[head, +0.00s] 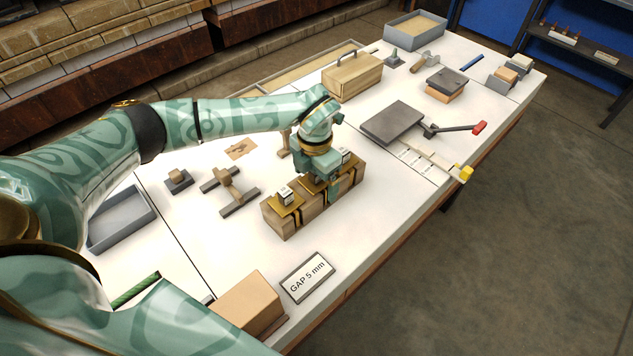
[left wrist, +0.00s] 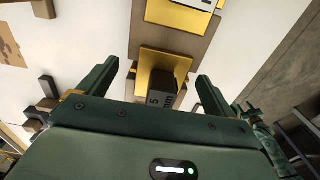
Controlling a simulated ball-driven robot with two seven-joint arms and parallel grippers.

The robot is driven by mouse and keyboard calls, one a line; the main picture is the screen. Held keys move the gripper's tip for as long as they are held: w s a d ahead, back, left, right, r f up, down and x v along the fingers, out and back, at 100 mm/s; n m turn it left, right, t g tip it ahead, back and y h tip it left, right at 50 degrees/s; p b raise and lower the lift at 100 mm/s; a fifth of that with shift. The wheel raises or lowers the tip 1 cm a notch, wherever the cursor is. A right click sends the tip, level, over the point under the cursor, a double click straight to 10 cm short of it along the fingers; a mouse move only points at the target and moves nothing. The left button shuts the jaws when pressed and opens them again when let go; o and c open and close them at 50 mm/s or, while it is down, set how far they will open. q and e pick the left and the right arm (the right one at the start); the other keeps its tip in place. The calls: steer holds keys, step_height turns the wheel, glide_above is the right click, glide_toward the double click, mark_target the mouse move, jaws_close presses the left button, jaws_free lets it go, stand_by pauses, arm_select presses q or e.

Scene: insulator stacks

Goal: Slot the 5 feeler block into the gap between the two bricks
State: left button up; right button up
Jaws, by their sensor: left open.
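A wooden stand (head: 292,226) with gold pads is in the middle of the table and carries small labelled blocks. My left gripper (head: 322,186) is over this stand, pointing down. In the left wrist view the gripper (left wrist: 157,74) is open, and the dark-sided feeler block marked 5 (left wrist: 165,88) is between its fingers, with space visible on both sides. In the head view the gripper hides this block. A tan brick (head: 250,302) is at the near edge beside the GAP 5 mm sign (head: 307,277). My arm covers part of that area; I cannot make out a second brick or the gap.
Another labelled block (head: 285,196) stands at the stand's near end, and one (head: 346,155) at its far end. A grey plate (head: 392,122), a wooden toolbox (head: 352,77) and a red-handled tool (head: 460,128) are beyond.

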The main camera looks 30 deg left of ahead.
arm_select(q)
steer(key=shift+f, duration=0.1)
steer(key=c, duration=1.1)
steer(key=shift+c, duration=0.2)
